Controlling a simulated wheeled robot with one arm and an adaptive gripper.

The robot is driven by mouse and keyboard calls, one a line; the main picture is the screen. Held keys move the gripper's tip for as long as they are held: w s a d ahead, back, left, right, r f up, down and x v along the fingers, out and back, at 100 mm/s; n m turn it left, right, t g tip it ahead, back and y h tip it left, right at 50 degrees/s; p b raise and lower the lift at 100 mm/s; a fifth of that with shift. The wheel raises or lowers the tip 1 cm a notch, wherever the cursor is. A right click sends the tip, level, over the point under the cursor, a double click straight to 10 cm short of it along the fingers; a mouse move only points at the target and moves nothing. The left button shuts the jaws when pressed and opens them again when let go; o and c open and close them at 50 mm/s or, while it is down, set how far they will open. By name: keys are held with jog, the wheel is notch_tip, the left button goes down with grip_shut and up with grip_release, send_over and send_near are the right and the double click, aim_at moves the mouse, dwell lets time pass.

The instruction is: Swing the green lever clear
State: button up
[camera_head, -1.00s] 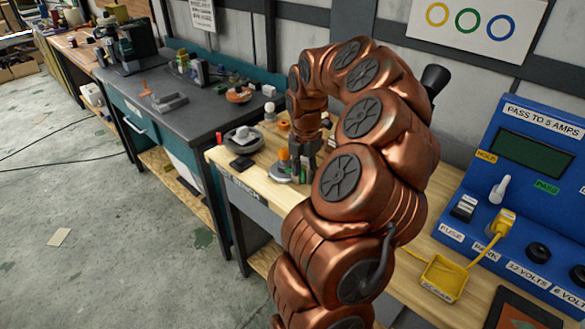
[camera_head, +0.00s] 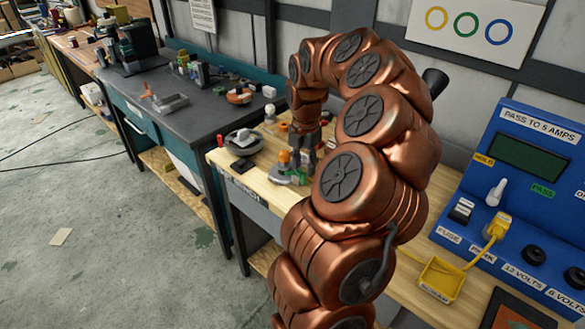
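The green lever (camera_head: 302,178) shows as a small green patch low on a small grey fixture with an orange knob (camera_head: 284,157), on the wooden bench. My gripper (camera_head: 304,164) points down at this fixture, just right of the orange knob. Its fingers are dark and small in the picture. I cannot tell whether they touch the lever or how far apart they are. My copper arm hides the bench to the right of the fixture.
A round grey dish (camera_head: 244,141) and a black block (camera_head: 242,165) lie left of the fixture. A blue test panel (camera_head: 520,185) and a yellow tray (camera_head: 442,279) stand at the right. A dark workbench (camera_head: 190,120) lies beyond. The floor at left is mostly clear.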

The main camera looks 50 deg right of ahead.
jog(key=shift+r+p, duration=1.3)
jog(key=shift+r, duration=1.5)
jog(key=shift+a, duration=0.1)
